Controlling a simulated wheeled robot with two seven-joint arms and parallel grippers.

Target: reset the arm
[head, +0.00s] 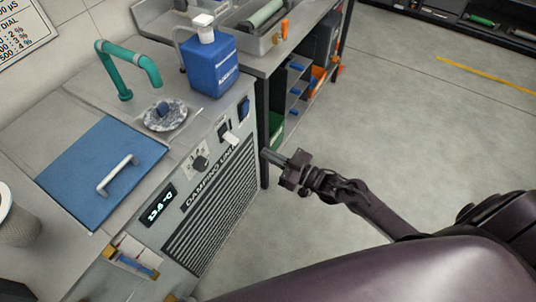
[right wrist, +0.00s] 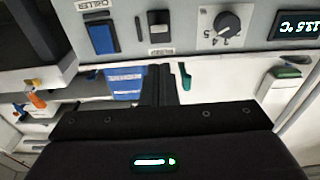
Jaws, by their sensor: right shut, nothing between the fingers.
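My right gripper (head: 268,155) is in front of the right end of the damping unit's panel (head: 225,190), apart from it, over the floor side. Its dark fingers are together with nothing between them. In the right wrist view the shut fingers (right wrist: 158,85) point toward the panel, which has a blue switch (right wrist: 102,37), a small white switch (right wrist: 159,32) and a dark knob (right wrist: 228,22). My right arm reaches in from the lower right of the head view. My left gripper does not show.
A paper cup (head: 18,222) stands at left. A shelved bench (head: 290,60) stands behind. Floor at right is clear.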

